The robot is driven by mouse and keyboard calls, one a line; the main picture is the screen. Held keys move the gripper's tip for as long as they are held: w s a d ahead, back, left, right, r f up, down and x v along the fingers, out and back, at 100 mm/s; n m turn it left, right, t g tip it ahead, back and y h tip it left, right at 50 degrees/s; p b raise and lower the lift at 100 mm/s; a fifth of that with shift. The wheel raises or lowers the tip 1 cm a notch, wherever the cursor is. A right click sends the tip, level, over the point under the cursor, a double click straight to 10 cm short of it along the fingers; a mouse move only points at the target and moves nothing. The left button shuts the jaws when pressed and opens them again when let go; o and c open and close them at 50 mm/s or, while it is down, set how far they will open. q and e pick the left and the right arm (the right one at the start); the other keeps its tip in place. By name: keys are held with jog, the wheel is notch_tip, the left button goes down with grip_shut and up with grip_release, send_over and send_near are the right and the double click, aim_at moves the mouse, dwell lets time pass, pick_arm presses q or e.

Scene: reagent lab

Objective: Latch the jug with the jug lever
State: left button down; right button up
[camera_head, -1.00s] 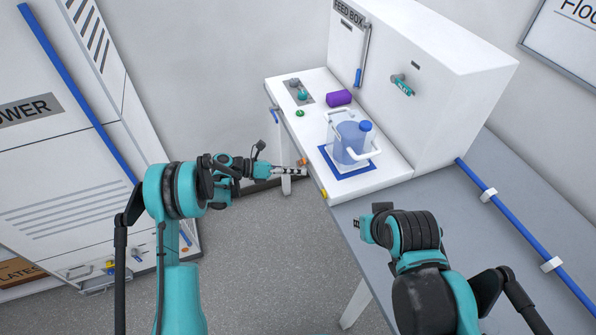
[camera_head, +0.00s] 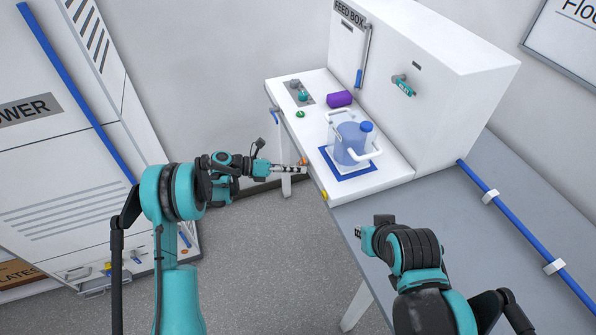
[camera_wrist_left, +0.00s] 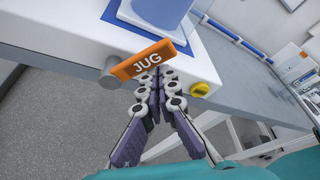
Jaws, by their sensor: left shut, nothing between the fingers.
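The jug (camera_head: 349,146), clear blue with a blue cap and white handles, stands upright on a blue-bordered square on the white bench unit. The jug lever is an orange plate marked JUG (camera_wrist_left: 147,60) on a grey round pivot at the unit's front face; in the head view it is a small orange spot (camera_head: 303,161). My left gripper (camera_head: 303,169) is at the lever. In the left wrist view its closed fingertips (camera_wrist_left: 157,78) are just below the plate's lower edge; I cannot tell whether they touch. My right gripper (camera_head: 360,232) is over the grey bench, its fingers mostly hidden.
A yellow knob (camera_wrist_left: 200,89) sits right of the lever on the same front face. A purple block (camera_head: 339,98) and a green button (camera_head: 300,114) are on the unit's top. The FEED BOX (camera_head: 420,60) rises behind. The grey bench (camera_head: 450,200) is mostly bare.

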aim_at(301, 161)
pick_arm(q)
jog(key=shift+w+r, duration=0.1)
jog(key=shift+w, duration=0.05)
jog(key=shift+w+a+r+b, duration=0.2)
jog(key=shift+w+r+b, duration=0.2)
jog(key=shift+w+b, duration=0.15)
jog(key=shift+w+a+r+b, duration=0.15)
jog(key=shift+w+r+b, duration=0.25)
jog(key=shift+b, duration=0.2)
jog(key=shift+w, duration=0.1)
